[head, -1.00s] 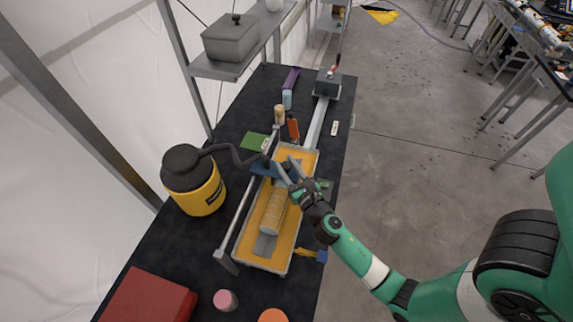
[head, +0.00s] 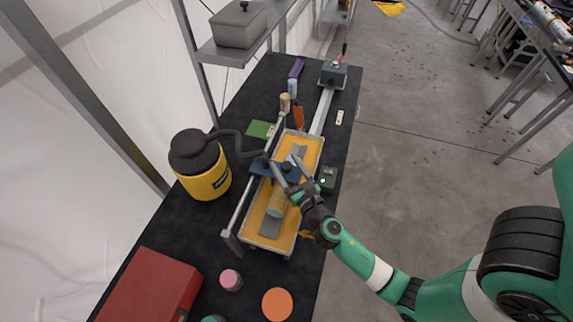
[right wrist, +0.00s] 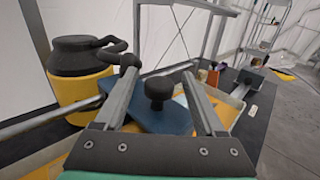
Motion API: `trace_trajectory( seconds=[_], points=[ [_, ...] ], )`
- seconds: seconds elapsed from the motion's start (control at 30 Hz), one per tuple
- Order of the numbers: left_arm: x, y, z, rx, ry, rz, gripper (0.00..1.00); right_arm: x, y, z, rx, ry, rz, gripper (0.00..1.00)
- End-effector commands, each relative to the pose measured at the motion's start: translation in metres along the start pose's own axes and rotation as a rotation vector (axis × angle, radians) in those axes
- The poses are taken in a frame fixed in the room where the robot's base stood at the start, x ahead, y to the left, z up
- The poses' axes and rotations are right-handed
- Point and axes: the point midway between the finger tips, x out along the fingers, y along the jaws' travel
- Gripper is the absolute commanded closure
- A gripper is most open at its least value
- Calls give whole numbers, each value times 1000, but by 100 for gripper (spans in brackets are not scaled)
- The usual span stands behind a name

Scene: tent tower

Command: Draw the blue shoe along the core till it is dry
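The blue shoe (head: 262,167) is a flat blue plate with a dark knob, lying across the yellow-lined tray (head: 238,238). The knob (right wrist: 160,88) stands up from the shoe (right wrist: 150,122) in the right wrist view. My right gripper (head: 288,164) is over the shoe. In the right wrist view its fingers (right wrist: 163,72) are apart, one on each side of the knob, with visible gaps. My left gripper is not in view.
A yellow-and-black canister (head: 204,182) stands left of the tray, its dark hose reaching toward the shoe. A metal rail runs along the tray's left side. A red box (head: 148,287) and round pots (head: 277,303) are near the front. A small dark box (head: 327,180) is right of the tray.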

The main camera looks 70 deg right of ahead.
Motion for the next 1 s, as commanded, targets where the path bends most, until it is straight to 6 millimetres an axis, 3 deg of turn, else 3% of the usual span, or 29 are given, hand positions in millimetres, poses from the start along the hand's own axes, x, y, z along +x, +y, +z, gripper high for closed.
trace_trajectory(
  seconds=[0.27,0.6,0.7,1.0],
  points=[
    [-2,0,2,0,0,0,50,-13,1,-2,-2,2,3,28],
    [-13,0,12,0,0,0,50,-91,1,-3,-2,2,8,28],
    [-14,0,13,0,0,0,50,-105,2,-2,-2,3,6,28],
    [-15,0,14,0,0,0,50,-116,0,0,0,0,0,28]
  ],
)
